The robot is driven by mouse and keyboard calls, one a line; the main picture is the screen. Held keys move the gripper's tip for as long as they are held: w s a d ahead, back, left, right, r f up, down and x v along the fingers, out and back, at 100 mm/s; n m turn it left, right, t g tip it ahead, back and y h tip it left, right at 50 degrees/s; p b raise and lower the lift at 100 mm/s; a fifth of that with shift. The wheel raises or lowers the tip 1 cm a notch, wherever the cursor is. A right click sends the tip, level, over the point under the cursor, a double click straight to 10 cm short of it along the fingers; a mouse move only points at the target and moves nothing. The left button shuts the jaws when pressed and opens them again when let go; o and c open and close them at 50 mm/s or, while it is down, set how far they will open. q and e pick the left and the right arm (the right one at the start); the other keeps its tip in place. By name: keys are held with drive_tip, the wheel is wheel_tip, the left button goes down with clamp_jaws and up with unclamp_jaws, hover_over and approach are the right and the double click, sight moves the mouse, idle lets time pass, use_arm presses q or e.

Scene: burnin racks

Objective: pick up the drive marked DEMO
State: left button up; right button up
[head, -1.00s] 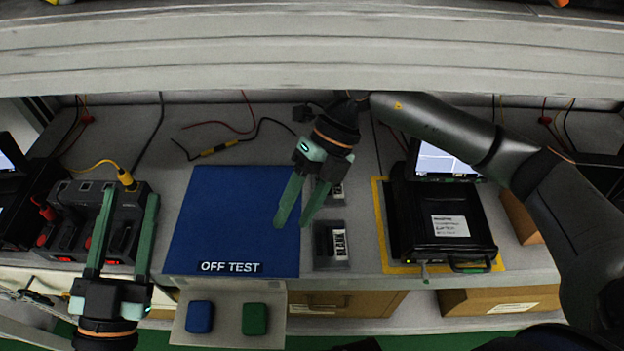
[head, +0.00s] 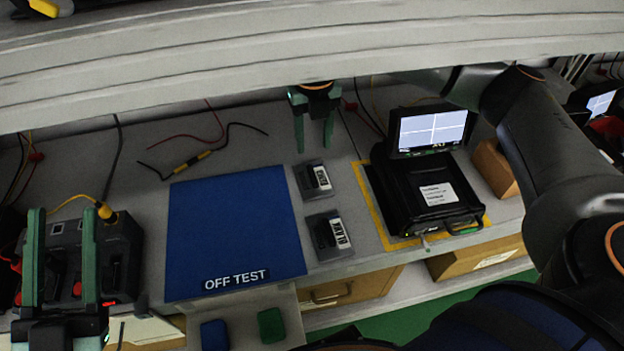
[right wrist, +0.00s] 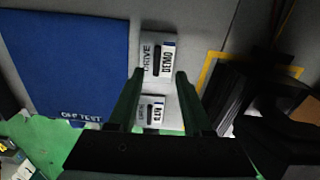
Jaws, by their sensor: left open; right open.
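My right gripper (head: 314,145) is open and empty, just behind that drive, fingers pointing down. In the right wrist view its fingertips (right wrist: 160,74) frame the drive's near end without visible contact. A second drive (head: 328,236) lies nearer the front; its label is hard to read. My left gripper (head: 63,215) is open and empty at the lower left.
The blue OFF TEST mat (head: 232,225) lies left of the drives. A black device with a screen (head: 425,195) stands to their right on a yellow-bordered area. A shelf edge (head: 310,50) crosses above the bench. A dark dock unit (head: 118,250) is near my left gripper.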

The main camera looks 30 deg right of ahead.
sight(311, 170)
wheel_tip(311, 170, down, 3)
drive_tip(key=shift+r+b, duration=0.1)
drive_tip(key=shift+b, duration=0.2)
drive_tip(key=shift+a+f, duration=0.15)
drive_tip(key=shift+f, duration=0.65)
wheel_tip(311, 170, down, 3)
drive_tip(key=shift+a+f+b, duration=0.1)
drive_tip(key=shift+f+b, duration=0.1)
drive_tip(key=shift+b, duration=0.55)
use_arm(q)
drive_tip(key=s+r+m+h, duration=0.2)
drive_tip(key=h, duration=0.1)
drive_tip(key=s+r+m+h, duration=0.1)
drive_tip(key=s+h, duration=0.1)
drive_tip(key=shift+d+r+m, duration=0.3)
drive_tip(key=shift+r, duration=0.05)
use_arm(e)
drive_tip(key=shift+c, duration=0.3)
clamp_jaws()
